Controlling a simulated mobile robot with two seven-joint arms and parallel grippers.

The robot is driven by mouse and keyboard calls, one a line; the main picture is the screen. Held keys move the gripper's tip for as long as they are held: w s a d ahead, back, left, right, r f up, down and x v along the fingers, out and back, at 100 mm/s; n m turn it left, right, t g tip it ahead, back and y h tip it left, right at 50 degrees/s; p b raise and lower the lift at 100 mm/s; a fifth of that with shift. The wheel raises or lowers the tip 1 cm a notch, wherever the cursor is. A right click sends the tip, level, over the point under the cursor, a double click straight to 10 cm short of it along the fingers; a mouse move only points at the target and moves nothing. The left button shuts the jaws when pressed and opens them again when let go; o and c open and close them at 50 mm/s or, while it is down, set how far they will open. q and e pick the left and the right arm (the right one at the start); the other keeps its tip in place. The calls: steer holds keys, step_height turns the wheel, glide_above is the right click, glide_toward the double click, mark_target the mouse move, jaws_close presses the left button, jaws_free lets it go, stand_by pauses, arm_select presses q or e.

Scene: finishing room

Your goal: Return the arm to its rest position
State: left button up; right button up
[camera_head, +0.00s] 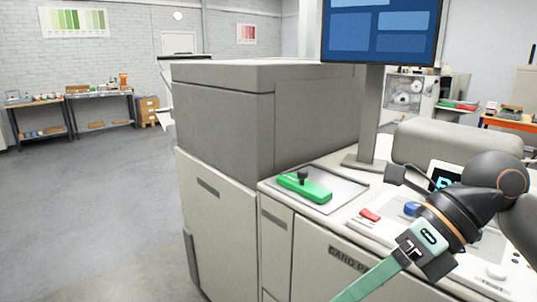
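My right arm comes in from the right edge and bends down and left over the front of the white machine's panel. At its end is my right gripper (412,251), beside a teal block with a pale oval mark. A flat green strip (375,279) runs from there to the bottom edge. I cannot tell whether the fingers are open or shut, or whether the strip is held. My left arm and gripper are out of view.
A green tool with a black knob (308,189) lies on a grey tray (342,189) on the machine top. A red block (369,215) and a blue piece (411,208) sit on the panel. A monitor (380,30) stands behind. The floor (100,220) at left is clear.

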steer(key=w+a+r+m+y, duration=0.2)
steer(key=a+m+y, duration=0.5)
steer(key=y, duration=0.5)
steer(key=w+d+f+m+t+h, duration=0.35)
steer(key=f+m+t, duration=0.3)
steer(key=m, duration=0.25)
steer(key=w+d+f+m+t+h, duration=0.2)
steer(key=f+m+t+h, duration=0.25)
steer(key=m+t, duration=0.3)
steer(key=w+d+f+m+t+h, duration=0.25)
steer(key=f+m+t, duration=0.4)
steer(key=m, duration=0.35)
steer(key=s+d+f+m+g+h, duration=0.2)
steer(key=s+f+m+h, duration=0.1)
steer(key=f, duration=0.6)
steer(key=s+d+f+m+g+h, duration=0.2)
steer(key=s+f+m+g+h, duration=0.15)
steer(key=f, duration=0.55)
steer(key=s+d+f+m+g+h+p, duration=0.1)
steer(key=s+f+g, duration=0.3)
steer(key=s+f, duration=0.7)
steer(key=shift+s+d+f+m+g+h, duration=0.15)
steer(key=shift+s+f+m+g+h, duration=0.15)
steer(key=shift+m+h, duration=0.4)
steer(key=shift+w, duration=0.1)
